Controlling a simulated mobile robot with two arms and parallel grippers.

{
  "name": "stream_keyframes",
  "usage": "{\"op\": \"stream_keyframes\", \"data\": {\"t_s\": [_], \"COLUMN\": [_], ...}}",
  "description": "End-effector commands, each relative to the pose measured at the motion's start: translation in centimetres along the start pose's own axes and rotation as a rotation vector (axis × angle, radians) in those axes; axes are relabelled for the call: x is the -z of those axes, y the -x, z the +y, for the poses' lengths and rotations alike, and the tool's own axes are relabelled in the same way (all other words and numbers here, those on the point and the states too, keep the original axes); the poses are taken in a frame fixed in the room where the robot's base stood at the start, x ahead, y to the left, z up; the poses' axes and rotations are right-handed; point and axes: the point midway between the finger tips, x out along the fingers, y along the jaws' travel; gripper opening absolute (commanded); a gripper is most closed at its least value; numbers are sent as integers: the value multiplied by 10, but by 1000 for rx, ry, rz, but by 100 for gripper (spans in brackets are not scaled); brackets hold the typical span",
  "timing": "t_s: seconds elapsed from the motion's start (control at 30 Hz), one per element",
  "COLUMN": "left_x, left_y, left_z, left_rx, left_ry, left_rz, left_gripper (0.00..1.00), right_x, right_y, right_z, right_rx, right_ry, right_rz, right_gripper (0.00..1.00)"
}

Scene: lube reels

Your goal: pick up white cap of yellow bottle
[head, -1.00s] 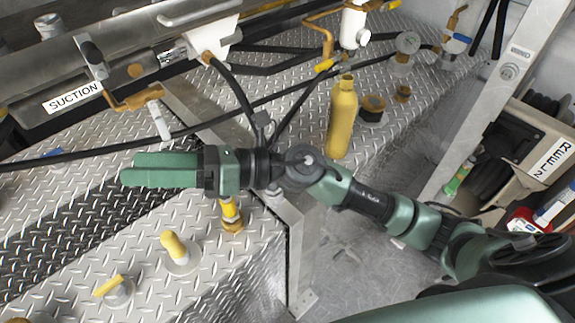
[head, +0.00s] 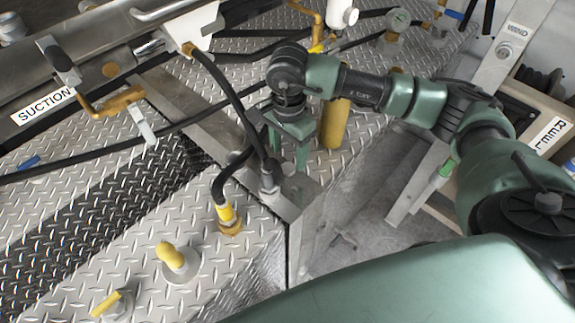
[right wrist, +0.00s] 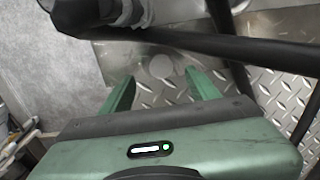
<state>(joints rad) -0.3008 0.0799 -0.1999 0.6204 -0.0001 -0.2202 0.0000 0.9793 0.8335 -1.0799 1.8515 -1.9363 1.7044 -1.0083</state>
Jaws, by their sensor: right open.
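The yellow bottle (head: 333,128) stands upright on the diamond plate in the head view, partly hidden behind my right arm. Its top is covered by the arm, and I cannot make out a white cap on it. My right gripper (head: 286,160) points down just left of the bottle, with its fingers apart and empty. In the right wrist view the open fingers (right wrist: 159,76) frame a pale round disc (right wrist: 160,66) on grey metal; I cannot tell whether it is the cap. My left gripper is not in view.
A black hose (head: 228,100) runs down close to the left of the right gripper. A yellow-collared fitting (head: 229,217) and a yellow-topped knob (head: 171,255) stand on the plate nearer me. A black bar (right wrist: 230,45) crosses the right wrist view beyond the fingers.

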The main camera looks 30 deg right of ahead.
Motion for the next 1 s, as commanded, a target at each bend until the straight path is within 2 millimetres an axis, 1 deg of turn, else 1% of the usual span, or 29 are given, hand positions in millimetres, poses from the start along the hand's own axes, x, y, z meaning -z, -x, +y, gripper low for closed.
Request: {"op": "stream_keyframes", "data": {"t_s": [0.03, 0.17, 0.2, 0.3, 0.4, 0.6, 0.67, 0.7, 0.77, 0.8, 0.83, 1.0], "left_x": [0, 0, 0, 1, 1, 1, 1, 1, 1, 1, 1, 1], "left_y": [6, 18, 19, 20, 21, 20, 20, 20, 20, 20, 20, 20], "left_z": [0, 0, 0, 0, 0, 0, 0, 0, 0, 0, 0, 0], "left_rx": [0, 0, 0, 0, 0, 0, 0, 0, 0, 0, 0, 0], "left_ry": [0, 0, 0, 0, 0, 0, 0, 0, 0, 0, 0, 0], "left_rz": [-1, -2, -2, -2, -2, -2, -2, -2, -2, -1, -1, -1], "left_gripper": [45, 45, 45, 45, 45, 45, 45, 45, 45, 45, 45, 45], "right_x": [0, 0, 1, 0, 0, 0, 0, 0, 0, 0, 0, 0], "right_y": [-4, -23, -30, -43, -49, -50, -50, -50, -49, -49, -49, -49], "right_z": [0, 0, 0, -1, -1, -2, -2, -2, -2, -2, -2, -2], "right_rx": [-3, -5, -3, -2, 0, 2, 2, 2, 2, 2, 2, 2], "right_ry": [0, -1, -1, 0, 0, 0, 0, 0, 0, 0, 0, 0], "right_rz": [-1, -3, -2, -3, -3, -3, -3, -3, -3, -3, -3, -3], "right_gripper": [61, 61, 61, 61, 61, 61, 44, 33, 16, 5, 0, 0]}}
